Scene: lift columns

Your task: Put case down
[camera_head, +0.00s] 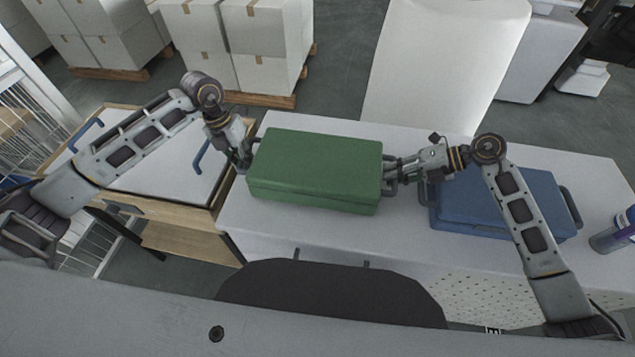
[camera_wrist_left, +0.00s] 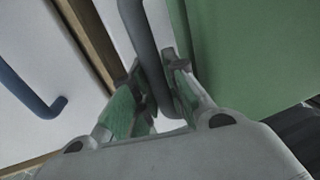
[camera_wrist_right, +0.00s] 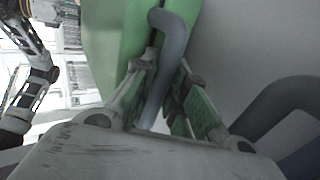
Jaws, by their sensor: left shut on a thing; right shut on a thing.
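A green case (camera_head: 315,168) is held between my two grippers over the left part of the white table. I cannot tell whether its underside touches the tabletop. My left gripper (camera_head: 245,160) is shut on the grey handle at the case's left end; that handle (camera_wrist_left: 143,40) passes between the fingers in the left wrist view. My right gripper (camera_head: 391,176) is shut on the handle at the right end; that handle (camera_wrist_right: 172,55) shows between the fingers in the right wrist view. The case looks roughly level.
A blue case (camera_head: 500,203) lies on the white table (camera_head: 300,237) just right of my right gripper. A bottle (camera_head: 612,236) stands at the right edge. A wooden-framed unit with a white top and blue handles (camera_head: 150,185) adjoins the table's left side.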

